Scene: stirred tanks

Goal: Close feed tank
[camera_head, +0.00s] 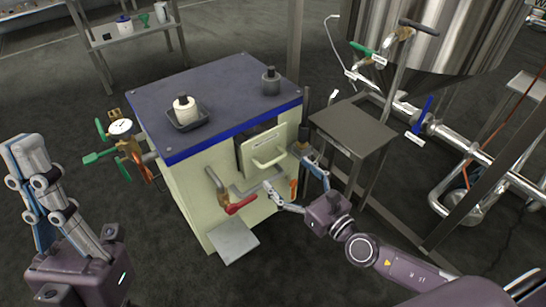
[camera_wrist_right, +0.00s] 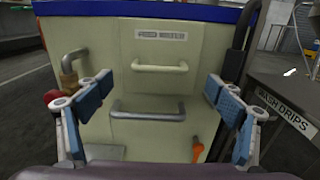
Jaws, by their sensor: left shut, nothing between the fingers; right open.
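No part in view is readably labelled as the feed tank. A large steel tank (camera_head: 440,30) stands at the top right, with a green-handled valve (camera_head: 366,50) and a blue-handled valve (camera_head: 424,118) on nearby piping. A cream cabinet (camera_head: 185,190) with a dark top stands in the middle. Its front has a cream-handled panel (camera_head: 262,148), seemingly standing out with a dark gap above, and a grey handle (camera_wrist_right: 148,113) below. My right gripper (camera_head: 291,178) is open and empty before this front; its fingers flank the handles (camera_wrist_right: 158,92). My left gripper (camera_head: 25,150) is shut, pointing up, away from the cabinet.
A red-handled valve (camera_head: 240,205) and a small orange handle (camera_wrist_right: 197,151) are on the cabinet front. A gauge (camera_head: 120,127) and green handle (camera_head: 98,158) are at its left side. A grey stand (camera_wrist_right: 285,110) labelled "WASH DRIPS" is close on the right. Floor between my arms is clear.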

